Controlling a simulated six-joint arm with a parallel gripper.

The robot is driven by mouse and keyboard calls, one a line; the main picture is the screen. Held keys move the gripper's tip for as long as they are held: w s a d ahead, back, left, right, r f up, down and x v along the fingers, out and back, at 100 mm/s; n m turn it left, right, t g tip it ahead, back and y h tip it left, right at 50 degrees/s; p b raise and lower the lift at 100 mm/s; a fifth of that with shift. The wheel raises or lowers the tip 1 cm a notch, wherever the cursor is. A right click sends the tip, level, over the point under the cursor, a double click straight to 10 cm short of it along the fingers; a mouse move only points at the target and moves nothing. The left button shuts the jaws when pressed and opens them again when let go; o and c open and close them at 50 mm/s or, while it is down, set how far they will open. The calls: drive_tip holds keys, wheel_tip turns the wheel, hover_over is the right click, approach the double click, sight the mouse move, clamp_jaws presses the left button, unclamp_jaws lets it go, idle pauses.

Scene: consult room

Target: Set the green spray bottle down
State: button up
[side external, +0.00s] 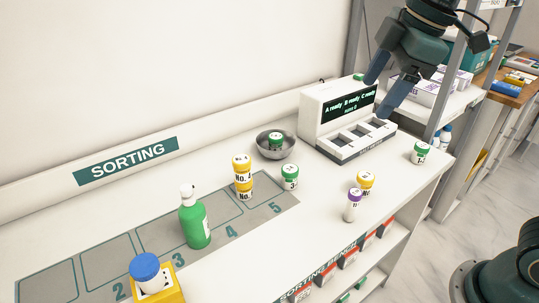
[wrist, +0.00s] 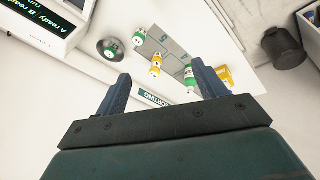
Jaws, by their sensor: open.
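The green spray bottle (side external: 194,223) with a white top stands upright on the grey numbered mat (side external: 262,207), near the printed 3 and 4. Its green body also shows in the wrist view (wrist: 189,76), partly hidden by the right finger. My gripper (side external: 377,98) is open and empty, raised in front of the display unit, well away from the bottle. In the wrist view both fingers (wrist: 161,71) are spread with nothing held between them.
A yellow block with a blue-capped jar (side external: 146,270) stands left of the bottle. Two stacked yellow jars (side external: 242,178), a green-lidded jar (side external: 290,177) and a metal bowl (side external: 276,151) holding a jar stand to the right. The display unit (side external: 346,122) stands below my gripper.

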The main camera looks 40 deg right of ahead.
drive_tip(key=s+d+f+m+t, duration=0.1)
drive_tip(key=s+d+f+m, duration=0.2)
drive_tip(key=s+f+m, duration=0.1)
drive_tip(key=s+d+f+m+t+h, duration=0.1)
drive_tip(key=s+d+f+m, duration=0.2)
drive_tip(key=s+m, duration=0.3)
drive_tip(key=s, duration=0.3)
drive_tip(key=shift+d+f+m, duration=0.35)
drive_tip(key=shift+d+m, duration=0.05)
